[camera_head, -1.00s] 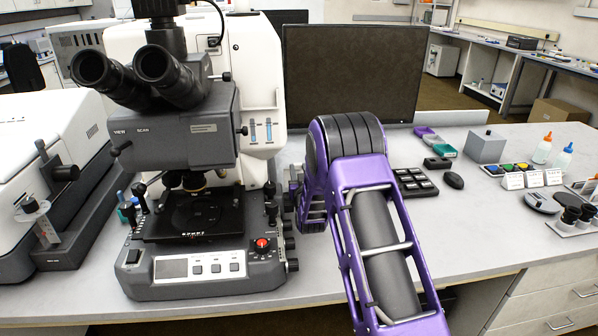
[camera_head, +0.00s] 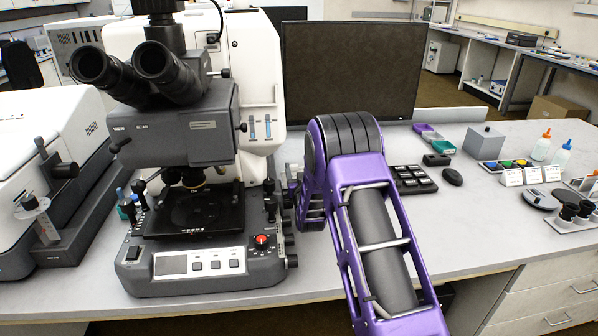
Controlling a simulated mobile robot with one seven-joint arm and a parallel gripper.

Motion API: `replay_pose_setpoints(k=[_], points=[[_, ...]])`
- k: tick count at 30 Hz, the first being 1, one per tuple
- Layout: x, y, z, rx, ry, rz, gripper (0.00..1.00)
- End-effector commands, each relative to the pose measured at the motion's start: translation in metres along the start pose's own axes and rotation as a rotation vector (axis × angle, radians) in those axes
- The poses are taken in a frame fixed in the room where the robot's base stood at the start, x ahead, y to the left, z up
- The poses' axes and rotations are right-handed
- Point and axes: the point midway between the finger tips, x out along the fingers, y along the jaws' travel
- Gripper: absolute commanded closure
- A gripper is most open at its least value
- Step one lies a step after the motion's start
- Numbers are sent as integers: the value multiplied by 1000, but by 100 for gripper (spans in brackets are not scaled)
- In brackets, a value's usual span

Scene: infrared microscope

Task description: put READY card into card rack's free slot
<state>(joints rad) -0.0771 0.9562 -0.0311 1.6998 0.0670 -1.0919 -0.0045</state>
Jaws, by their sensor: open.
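Several small white cards (camera_head: 532,175) stand in a row at the right of the bench, in front of a tray with coloured pieces. Their print is too small to read, so I cannot tell which is the READY card. I cannot make out the card rack or a free slot for certain; the row of cards may be standing in it. My purple arm reaches up from the bottom centre and bends over the bench between the microscope and the keypad.
A microscope (camera_head: 190,130) stands left of my arm, with a dark monitor (camera_head: 350,75) behind. A keypad (camera_head: 412,180), a mouse (camera_head: 452,177), a grey box (camera_head: 484,144), bottles (camera_head: 562,157) and a round grey dish (camera_head: 540,199) are to the right.

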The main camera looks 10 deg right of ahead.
Motion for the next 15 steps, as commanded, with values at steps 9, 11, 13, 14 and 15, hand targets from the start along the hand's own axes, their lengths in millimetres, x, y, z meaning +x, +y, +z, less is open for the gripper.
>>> replay_pose_setpoints(k=[9,11,13,14,15], points=[[-32,0,-4,-3,-19,0,37],[-45,0,-5,-3,-17,0,37],[-60,0,-6,-2,-15,0,37],[-66,0,-6,-2,-15,0,37],[-74,0,-6,-2,-14,0,37]])
